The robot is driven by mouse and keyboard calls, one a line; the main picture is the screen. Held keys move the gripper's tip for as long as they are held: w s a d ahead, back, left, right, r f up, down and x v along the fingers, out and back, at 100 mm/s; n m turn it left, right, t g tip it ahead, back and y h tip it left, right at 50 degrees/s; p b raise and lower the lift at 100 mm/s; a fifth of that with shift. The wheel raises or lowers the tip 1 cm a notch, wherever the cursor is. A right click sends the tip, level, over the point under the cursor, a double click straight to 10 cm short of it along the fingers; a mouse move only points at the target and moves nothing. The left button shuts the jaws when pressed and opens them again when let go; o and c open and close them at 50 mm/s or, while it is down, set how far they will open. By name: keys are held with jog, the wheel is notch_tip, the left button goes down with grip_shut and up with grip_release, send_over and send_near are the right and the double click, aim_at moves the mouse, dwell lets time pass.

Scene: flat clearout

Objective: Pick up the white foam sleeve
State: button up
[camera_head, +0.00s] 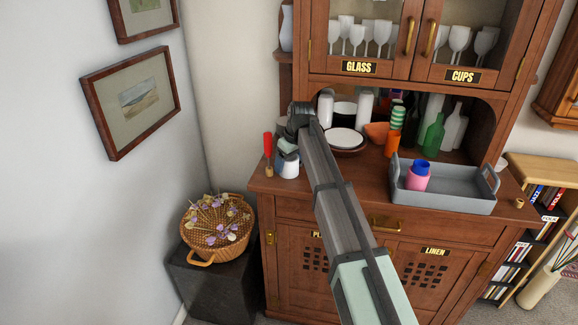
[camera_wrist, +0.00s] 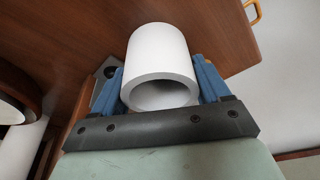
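The white foam sleeve (camera_wrist: 158,55) is a short, thick-walled hollow tube. In the wrist view it sits between the two blue fingers of my gripper (camera_wrist: 160,82), its open end facing the camera. A finger lies along each side with no clear gap, so my gripper looks shut on it. In the head view the sleeve (camera_head: 289,168) is at the left end of the cabinet's counter, directly below my gripper (camera_head: 288,150), which hides its upper part. I cannot tell whether its base touches the wood.
A red-topped bottle (camera_head: 267,150) stands close on the left. A wicker basket (camera_head: 207,245) is lower left.

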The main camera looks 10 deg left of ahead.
jog(key=c, duration=0.5)
